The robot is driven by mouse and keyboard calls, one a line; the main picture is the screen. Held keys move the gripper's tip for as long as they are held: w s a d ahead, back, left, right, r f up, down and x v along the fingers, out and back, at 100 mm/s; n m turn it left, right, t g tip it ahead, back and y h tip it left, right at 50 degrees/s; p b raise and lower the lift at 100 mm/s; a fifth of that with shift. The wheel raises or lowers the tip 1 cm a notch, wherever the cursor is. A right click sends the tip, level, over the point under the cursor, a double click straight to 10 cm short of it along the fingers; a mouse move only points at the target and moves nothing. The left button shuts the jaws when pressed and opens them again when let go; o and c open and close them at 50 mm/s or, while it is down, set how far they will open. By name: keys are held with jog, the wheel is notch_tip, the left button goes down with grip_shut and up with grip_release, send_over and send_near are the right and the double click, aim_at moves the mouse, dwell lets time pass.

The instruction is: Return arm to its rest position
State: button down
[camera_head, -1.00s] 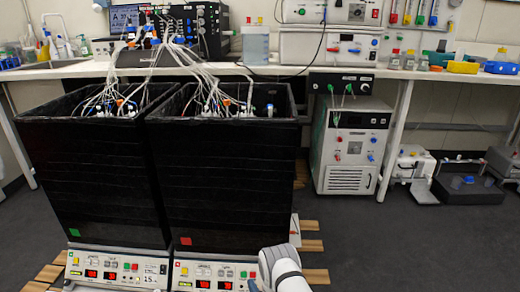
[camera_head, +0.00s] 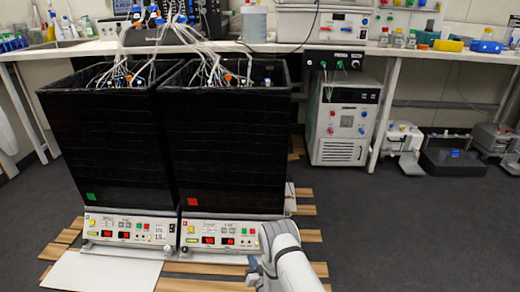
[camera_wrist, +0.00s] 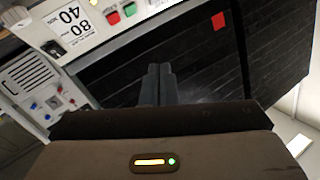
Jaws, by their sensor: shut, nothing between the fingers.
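My arm (camera_head: 290,262) shows at the bottom centre of the head view, in front of the right shaker's control panel (camera_head: 221,235). My gripper's fingers are hidden there. In the wrist view my gripper (camera_wrist: 158,72) has its two dark fingers together, with nothing between them. Behind them is a dark shaker box wall (camera_wrist: 250,68) with a red square mark (camera_wrist: 219,21). A white panel (camera_wrist: 80,30) with buttons and a label lies at the upper left. I see no contact between the fingers and the box, but the gap is hard to judge.
Two black shaker boxes, left (camera_head: 115,145) and right (camera_head: 225,150), stand side by side with tubes rising from them. A white bench (camera_head: 400,68) runs behind. A white cabinet unit (camera_head: 343,120) stands under it. Dark floor (camera_head: 420,235) at the right is open.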

jog(key=w+d+r+g+h+p, duration=0.15)
jog(key=w+r+p, duration=0.25)
jog(key=r, duration=0.9)
jog(key=w+d+r+g+h+p, duration=0.15)
jog(key=w+r+p, duration=0.3)
jog(key=r, duration=0.85)
jog(key=s+d+r+g+h+p, duration=0.1)
jog(key=s+d+r+g+p, duration=0.2)
jog(key=r, duration=0.8)
jog(key=s+d+r+h+p, duration=0.1)
jog(key=d+r+p, duration=0.25)
jog(key=r, duration=0.65)
jog(key=s+d+r+g+h+p, duration=0.1)
jog(key=s+d+r+g+p, duration=0.15)
jog(key=s+r+p, duration=0.5)
jog(key=s+d+r+g+p, duration=0.1)
jog(key=s+d+r+p, duration=0.15)
jog(key=s+r, duration=0.9)
jog(key=s+d+r+g+p, duration=0.2)
jog(key=s+r+p, duration=0.1)
jog(key=s+r, duration=0.4)
jog(key=s+d+r+g+p, duration=0.2)
jog(key=s+r+p, duration=0.2)
jog(key=s+r, duration=0.3)
jog(key=s, duration=0.5)
jog(key=shift+s+r+m+h, duration=0.3)
jog(key=shift+s, duration=0.1)
